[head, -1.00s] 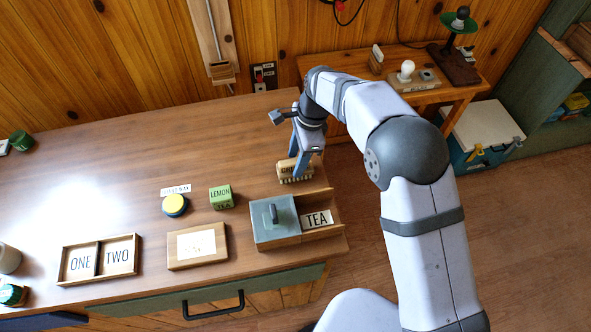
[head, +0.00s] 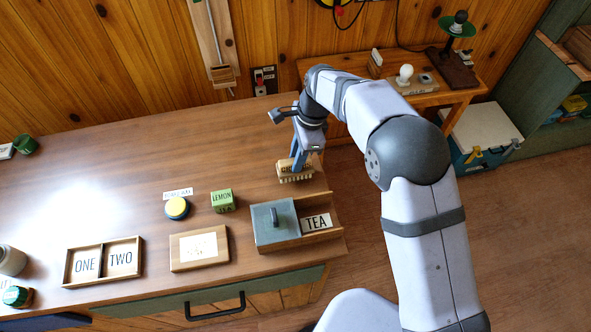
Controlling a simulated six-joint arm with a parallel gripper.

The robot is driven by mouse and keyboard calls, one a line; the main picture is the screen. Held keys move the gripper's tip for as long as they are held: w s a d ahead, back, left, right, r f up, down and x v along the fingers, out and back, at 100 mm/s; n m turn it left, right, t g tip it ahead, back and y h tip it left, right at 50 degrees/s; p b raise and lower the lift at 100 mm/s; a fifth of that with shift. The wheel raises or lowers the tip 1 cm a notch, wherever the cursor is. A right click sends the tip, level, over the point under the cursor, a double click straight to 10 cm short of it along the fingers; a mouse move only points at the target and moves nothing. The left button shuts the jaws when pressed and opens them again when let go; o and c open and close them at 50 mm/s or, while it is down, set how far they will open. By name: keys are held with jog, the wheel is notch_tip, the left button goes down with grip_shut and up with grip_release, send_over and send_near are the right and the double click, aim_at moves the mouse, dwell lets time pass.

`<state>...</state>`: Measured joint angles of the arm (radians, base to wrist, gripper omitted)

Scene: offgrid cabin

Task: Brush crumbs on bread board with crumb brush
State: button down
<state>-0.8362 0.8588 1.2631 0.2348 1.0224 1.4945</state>
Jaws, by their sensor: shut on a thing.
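The crumb brush (head: 290,176) is a small tan block with pale bristles pointing down, near the right end of the counter. My gripper (head: 297,160) is shut on it from above. I cannot tell whether the bristles touch the counter. The bread board (head: 181,264) is a flat wooden board near the front edge, left of and nearer than the brush. A white patch (head: 199,246) with small specks, apparently the crumbs, lies on it.
Right of the board is a tea box (head: 262,236) with a grey lid. Behind the board stand a green lemon tea box (head: 222,201) and a yellow-topped tin (head: 177,208). A two-part tray (head: 103,245) lies to its left. The counter's back middle is clear.

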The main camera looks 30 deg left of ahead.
jog(key=shift+r+p, duration=1.3)
jog(key=shift+r, duration=0.6)
